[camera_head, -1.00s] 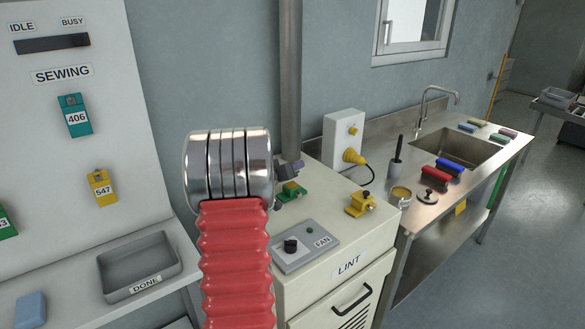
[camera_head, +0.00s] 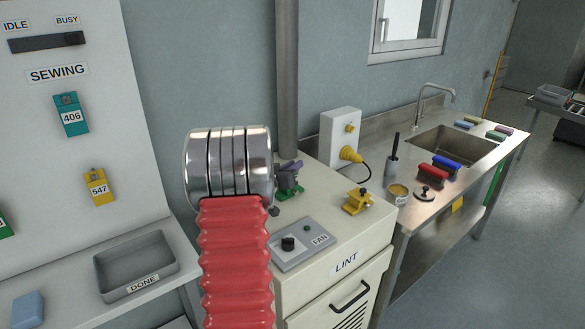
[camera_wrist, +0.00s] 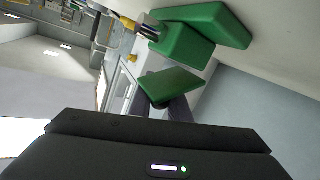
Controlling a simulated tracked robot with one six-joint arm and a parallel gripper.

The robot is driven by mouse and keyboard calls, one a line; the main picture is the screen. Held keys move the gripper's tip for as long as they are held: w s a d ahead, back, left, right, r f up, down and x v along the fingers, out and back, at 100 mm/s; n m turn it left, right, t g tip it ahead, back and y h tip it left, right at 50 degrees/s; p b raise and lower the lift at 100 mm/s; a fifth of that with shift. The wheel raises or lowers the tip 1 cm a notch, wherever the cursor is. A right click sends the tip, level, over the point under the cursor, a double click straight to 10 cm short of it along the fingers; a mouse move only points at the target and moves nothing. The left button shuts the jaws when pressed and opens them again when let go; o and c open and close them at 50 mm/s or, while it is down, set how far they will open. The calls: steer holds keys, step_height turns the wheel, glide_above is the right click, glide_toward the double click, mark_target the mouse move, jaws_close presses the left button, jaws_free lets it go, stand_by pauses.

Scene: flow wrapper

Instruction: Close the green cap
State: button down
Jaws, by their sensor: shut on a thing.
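The green cap (camera_wrist: 170,87) shows in the wrist view as a flat green flap, apart from a green block (camera_wrist: 186,46) on a green base plate. My gripper (camera_wrist: 178,108) shows as dark fingers just behind the flap, shut on it; the exact contact is partly hidden by the flap. In the head view the small green fitting (camera_head: 296,166) stands on the cream LINT cabinet, behind my red bellows sleeve and metal rings. My gripper (camera_head: 287,179) is at it there, too small to make out finely.
A yellow fitting (camera_head: 357,201) stands to the right on the same cabinet top (camera_head: 322,205). The grey FAN panel (camera_head: 298,246) lies in front. A white box with a yellow plug (camera_head: 350,154) stands behind. A steel sink counter (camera_head: 433,180) is at the right.

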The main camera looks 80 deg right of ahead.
steer(key=shift+f, duration=0.2)
steer(key=c, duration=1.9)
jaws_free()
steer(key=shift+c, duration=0.2)
steer(key=shift+r, duration=0.15)
step_height(320, 180, up, 10)
